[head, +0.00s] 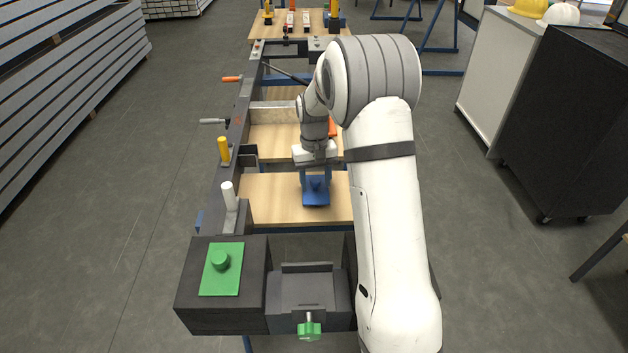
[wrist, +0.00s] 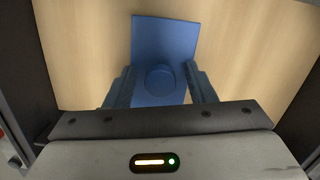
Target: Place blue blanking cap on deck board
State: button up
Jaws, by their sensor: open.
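The blue blanking cap (head: 316,197) is a flat blue plate with a round knob. It rests on the near light-wood deck board (head: 275,205). In the wrist view the cap (wrist: 165,38) lies flat-looking on the wood (wrist: 90,50), slightly turned. My gripper (head: 316,176) is open just over the cap. In the wrist view its two blue fingers (wrist: 160,88) stand on either side of the knob, with gaps between them and it. The fingers hide parts of the plate's sides, and the gripper body hides its near edge.
A green cap (head: 221,268) sits on the dark corner block at the near left. A white post (head: 230,196), a yellow post (head: 224,150) and handles line the frame's left rail. Another wooden board (head: 280,140) lies beyond. My arm hides the right side.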

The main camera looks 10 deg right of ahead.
aim_at(314, 177)
notch_tip(314, 177, up, 11)
jog(key=w+p, duration=0.1)
jog(key=s+r+t, duration=0.1)
jog(key=s+r, duration=0.4)
jog(key=s, duration=0.2)
jog(key=s+a+f+t, duration=0.1)
jog(key=s+a+t, duration=0.1)
jog(key=s, duration=2)
jog(key=shift+s+f, duration=0.3)
